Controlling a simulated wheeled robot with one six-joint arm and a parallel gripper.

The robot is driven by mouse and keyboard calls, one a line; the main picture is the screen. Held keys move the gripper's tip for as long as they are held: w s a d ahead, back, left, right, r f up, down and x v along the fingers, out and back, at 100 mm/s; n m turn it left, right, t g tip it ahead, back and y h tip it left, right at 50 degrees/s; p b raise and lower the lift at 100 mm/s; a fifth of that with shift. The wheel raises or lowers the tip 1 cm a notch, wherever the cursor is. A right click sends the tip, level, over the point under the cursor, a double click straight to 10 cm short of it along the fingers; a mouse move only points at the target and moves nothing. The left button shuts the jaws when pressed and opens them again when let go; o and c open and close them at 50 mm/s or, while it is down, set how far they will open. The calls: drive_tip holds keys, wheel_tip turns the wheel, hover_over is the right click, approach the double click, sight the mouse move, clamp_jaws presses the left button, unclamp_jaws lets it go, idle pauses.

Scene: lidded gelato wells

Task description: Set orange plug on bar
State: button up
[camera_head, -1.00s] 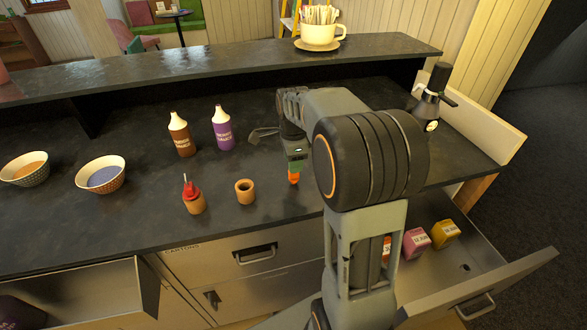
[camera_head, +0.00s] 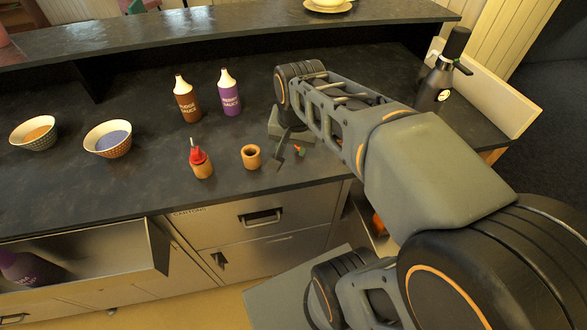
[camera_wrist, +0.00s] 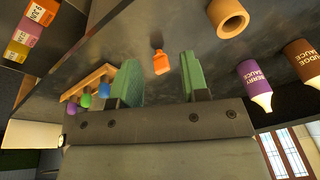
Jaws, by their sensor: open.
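The small orange plug (camera_wrist: 161,62) shows in the wrist view beyond and between my two green fingers. It appears to stand on the dark counter, with a gap to each finger. In the head view a bit of the orange plug (camera_head: 299,149) shows beside my gripper (camera_head: 289,147), partly covered by it. My gripper also shows in the wrist view (camera_wrist: 160,80), with its fingers spread and nothing held between them. The dark raised bar ledge (camera_head: 215,32) runs along the back of the counter.
A wooden cup (camera_head: 251,157) and a red-topped pot (camera_head: 201,164) stand left of my gripper. Brown (camera_head: 187,100) and purple (camera_head: 229,93) sauce bottles stand behind. A wooden rack (camera_wrist: 88,82) holds purple, blue and green plugs. Two bowls stand at left; a dark dispenser (camera_head: 437,88) stands right.

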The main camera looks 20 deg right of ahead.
drive_tip(key=s+a+f+n+t, duration=0.1)
drive_tip(key=s+a+f+n, duration=0.1)
drive_tip(key=s+n, duration=0.3)
drive_tip(key=shift+s+f+n, duration=0.2)
drive_tip(key=shift+f+n, duration=0.7)
drive_tip(key=shift+n, duration=0.1)
drive_tip(key=shift+a, duration=0.2)
